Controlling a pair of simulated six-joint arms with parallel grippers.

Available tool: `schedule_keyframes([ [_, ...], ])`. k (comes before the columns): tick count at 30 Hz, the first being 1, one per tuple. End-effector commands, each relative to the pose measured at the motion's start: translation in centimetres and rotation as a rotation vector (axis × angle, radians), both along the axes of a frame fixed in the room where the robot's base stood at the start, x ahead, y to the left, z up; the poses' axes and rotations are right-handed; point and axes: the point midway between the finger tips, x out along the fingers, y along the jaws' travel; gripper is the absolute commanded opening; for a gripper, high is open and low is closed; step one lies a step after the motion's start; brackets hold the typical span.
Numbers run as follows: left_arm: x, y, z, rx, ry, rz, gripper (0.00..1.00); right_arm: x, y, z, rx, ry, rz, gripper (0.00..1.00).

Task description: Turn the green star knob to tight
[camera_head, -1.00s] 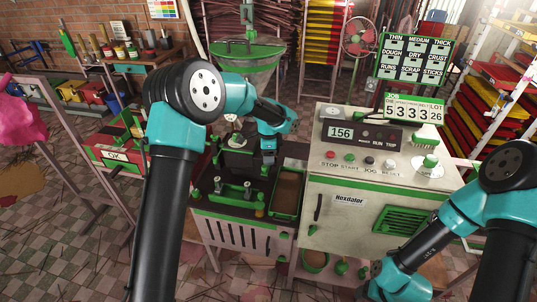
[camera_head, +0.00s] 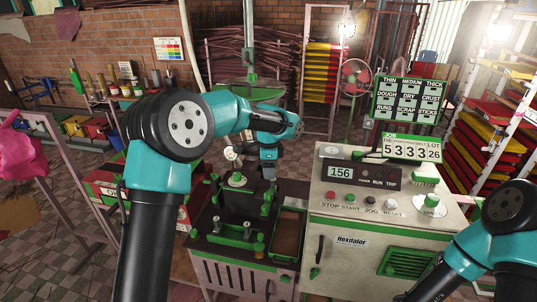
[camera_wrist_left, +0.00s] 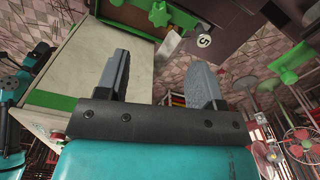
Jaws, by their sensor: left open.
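My left gripper (camera_head: 268,175) hangs over the dark extruder (camera_head: 238,207), near its right side. In the left wrist view its two grey fingers (camera_wrist_left: 165,78) are open, with nothing between them. In the head view, green fittings (camera_head: 267,205) stand on the extruder; I cannot tell which is the star knob. My right arm is at the lower right, its gripper out of frame.
A cream control box (camera_head: 375,225) with a display and buttons stands right of the extruder. A brown-filled tray (camera_head: 288,232) lies between them. A green-rimmed hopper (camera_head: 252,95) is behind. A red fan (camera_head: 356,73) and drying racks are farther back.

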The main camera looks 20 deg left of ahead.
Motion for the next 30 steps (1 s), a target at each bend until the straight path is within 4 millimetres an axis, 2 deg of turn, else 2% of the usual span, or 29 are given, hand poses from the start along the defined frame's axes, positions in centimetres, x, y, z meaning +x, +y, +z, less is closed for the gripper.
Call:
schedule_keyframes([
  [1,0.1,0.0,1.1,0.000,-0.004,0.000,0.61,0.0,0.0,0.0,0.000,0.000,0.000,0.59],
  [6,0.1,0.0,3.9,0.000,-0.002,0.001,0.61,0.0,0.0,0.0,0.000,0.000,0.000,0.59],
  [14,0.0,0.0,5.5,0.000,0.000,0.000,0.61,0.0,0.0,0.0,0.000,0.000,0.000,0.59],
  [24,-0.1,0.0,5.1,0.001,0.001,0.003,0.61,0.0,0.0,0.0,0.000,0.000,0.000,0.59],
  [26,-0.2,0.0,4.3,0.002,0.004,0.009,0.61,0.0,0.0,0.0,0.000,0.000,0.000,0.59],
  [29,-0.8,-0.1,2.0,0.004,0.008,0.032,0.61,0.0,0.0,0.0,0.000,0.000,0.000,0.59],
  [30,-1.1,-0.1,0.7,0.003,0.011,0.046,0.61,0.0,0.0,0.0,0.000,0.000,0.000,0.59],
])
